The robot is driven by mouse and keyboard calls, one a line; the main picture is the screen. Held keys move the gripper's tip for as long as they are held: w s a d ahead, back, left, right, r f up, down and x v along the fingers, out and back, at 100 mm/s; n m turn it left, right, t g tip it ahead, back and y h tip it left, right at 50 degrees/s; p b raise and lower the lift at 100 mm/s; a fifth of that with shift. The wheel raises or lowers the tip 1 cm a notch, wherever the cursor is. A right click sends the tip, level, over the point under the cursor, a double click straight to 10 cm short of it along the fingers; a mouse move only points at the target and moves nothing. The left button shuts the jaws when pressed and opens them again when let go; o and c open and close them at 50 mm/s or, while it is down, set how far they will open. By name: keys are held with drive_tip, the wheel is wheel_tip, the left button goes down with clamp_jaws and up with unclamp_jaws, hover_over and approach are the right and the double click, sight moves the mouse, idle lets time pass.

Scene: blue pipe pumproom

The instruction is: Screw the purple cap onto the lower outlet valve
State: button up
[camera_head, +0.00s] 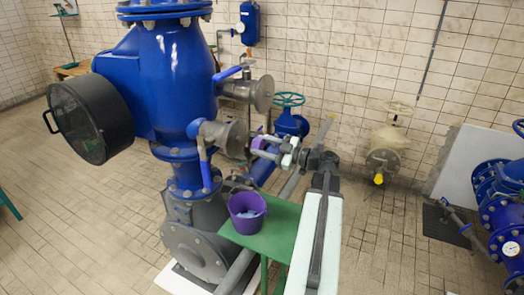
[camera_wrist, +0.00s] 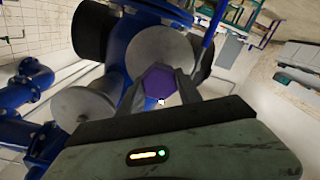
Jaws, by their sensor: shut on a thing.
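My gripper (camera_head: 262,146) is shut on the purple cap (camera_wrist: 158,82), which sits between its two fingers. In the head view the purple cap (camera_head: 257,143) shows at the gripper's tip, just right of the lower outlet valve (camera_head: 236,138). That valve has a round metal flange and a blue handle (camera_head: 205,172) hanging down. In the wrist view the cap overlaps the lower edge of a large grey disc (camera_wrist: 160,50). I cannot tell whether cap and disc touch. A second grey disc (camera_wrist: 82,108) stands at the left; I cannot tell which disc is the lower outlet.
The upper outlet valve (camera_head: 262,92), with another flange, sticks out above the gripper. A purple bucket (camera_head: 247,222) stands on a green table (camera_head: 275,235) below. Blue pipework (camera_head: 290,122) lies behind the gripper. Tiled floor is open at the left.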

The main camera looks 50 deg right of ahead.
sight(241, 140)
drive_tip(key=shift+w, duration=0.15)
drive_tip(key=shift+x, duration=2.85)
drive_tip(key=shift+w, duration=0.1)
drive_tip(key=shift+r, duration=0.1)
drive_tip(key=shift+m, duration=0.9)
drive_tip(key=m, duration=0.6)
drive_tip(key=shift+w, duration=0.1)
drive_tip(key=m, duration=0.7)
